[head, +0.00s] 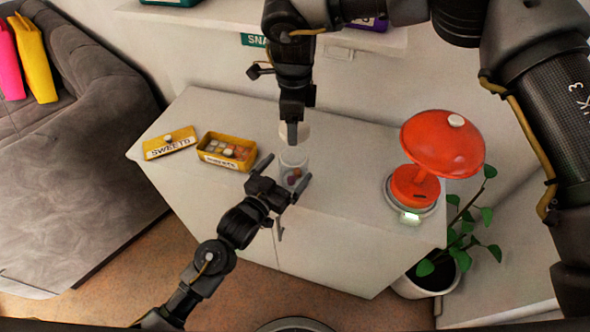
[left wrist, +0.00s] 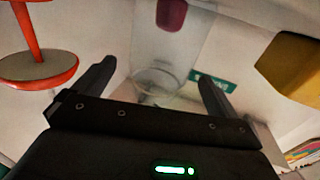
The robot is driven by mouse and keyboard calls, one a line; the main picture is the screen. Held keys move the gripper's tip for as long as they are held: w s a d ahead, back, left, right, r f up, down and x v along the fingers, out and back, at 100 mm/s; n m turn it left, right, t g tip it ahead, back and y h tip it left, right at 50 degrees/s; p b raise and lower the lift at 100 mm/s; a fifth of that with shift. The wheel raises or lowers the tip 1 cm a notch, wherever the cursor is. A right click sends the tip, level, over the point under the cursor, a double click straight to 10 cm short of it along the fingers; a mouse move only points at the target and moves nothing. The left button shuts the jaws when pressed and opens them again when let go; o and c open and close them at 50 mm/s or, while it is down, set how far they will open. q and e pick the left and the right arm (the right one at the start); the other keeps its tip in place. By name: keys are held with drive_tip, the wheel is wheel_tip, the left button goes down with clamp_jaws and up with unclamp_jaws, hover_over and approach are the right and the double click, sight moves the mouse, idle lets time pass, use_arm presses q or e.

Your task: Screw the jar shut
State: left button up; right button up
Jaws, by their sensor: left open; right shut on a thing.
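My right gripper (head: 292,138) points down from above and is shut on a pale round lid (head: 302,131). The lid is just above the jar's mouth and appears apart from it. My left gripper (head: 285,175) is open, with a finger on each side of the jar at its near side. I cannot tell whether they touch it.
A yellow sweets box (head: 212,161) with its loose lid (head: 170,143) lies left on the cabinet (head: 220,108). A red lamp (head: 440,145) stands at the right, with a potted plant (head: 432,278) beyond the cabinet. A wall shelf (head: 215,23) hangs behind.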

sight(301, 153)
use_arm(q)
drive_tip(key=shift+x, duration=1.85)
drive_tip(key=c, duration=1.5)
drive_tip(key=shift+o, duration=0.2)
use_arm(e)
drive_tip(key=shift+a+f, duration=0.1)
drive_tip(key=shift+f, duration=2.4)
drive_tip(key=shift+f, duration=0.9)
drive_tip(key=shift+f, duration=0.55)
